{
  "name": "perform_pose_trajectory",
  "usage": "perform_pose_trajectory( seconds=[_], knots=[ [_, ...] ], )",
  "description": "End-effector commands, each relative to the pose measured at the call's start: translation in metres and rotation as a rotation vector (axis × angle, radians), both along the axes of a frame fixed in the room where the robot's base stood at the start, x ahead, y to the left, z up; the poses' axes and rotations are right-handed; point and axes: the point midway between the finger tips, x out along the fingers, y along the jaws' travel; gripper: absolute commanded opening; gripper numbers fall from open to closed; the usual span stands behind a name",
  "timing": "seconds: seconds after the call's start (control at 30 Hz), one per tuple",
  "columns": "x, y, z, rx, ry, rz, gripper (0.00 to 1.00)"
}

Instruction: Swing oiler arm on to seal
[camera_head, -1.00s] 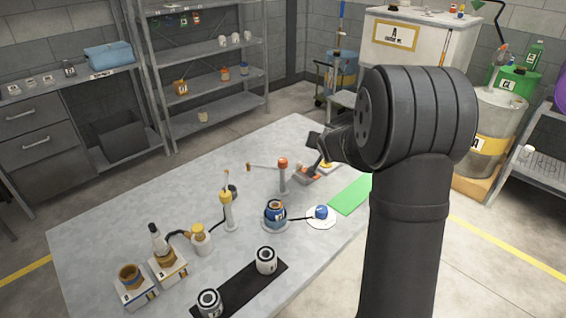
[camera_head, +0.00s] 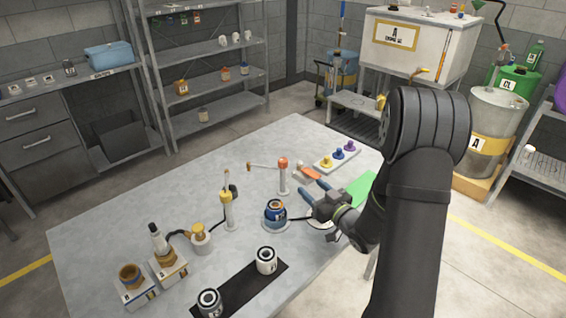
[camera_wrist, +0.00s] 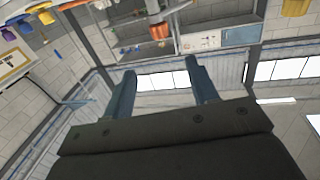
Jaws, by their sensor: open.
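A grey post with an orange cap (camera_head: 283,163) stands on the table, with a thin arm (camera_head: 264,167) reaching left to a brown tip. I cannot tell which part is the seal. My gripper (camera_head: 311,187) is open and empty, right of the orange-capped post and apart from it. In the wrist view its two blue fingers (camera_wrist: 157,72) are spread, with an orange-ended part (camera_wrist: 159,30) beyond them.
A pale disc (camera_head: 318,223) is partly hidden by my gripper. A rack with yellow, blue and purple knobs (camera_head: 337,158) and an orange tool (camera_head: 310,173) lie behind it. A green mat (camera_head: 362,187) is at right. The table's left back is clear.

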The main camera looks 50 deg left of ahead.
Motion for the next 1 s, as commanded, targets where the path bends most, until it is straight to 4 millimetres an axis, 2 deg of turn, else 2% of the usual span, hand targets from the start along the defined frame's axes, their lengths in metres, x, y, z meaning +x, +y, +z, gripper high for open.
perform_pose_trajectory(
  seconds=[0.6,0.8,1.0],
  knots=[
    [0.022,0.126,0.0,0.0,0.0,0.001,0.53],
    [0.027,0.153,0.0,-0.001,0.0,-0.001,0.53],
    [0.029,0.162,0.001,-0.001,0.001,-0.002,0.53]
  ],
)
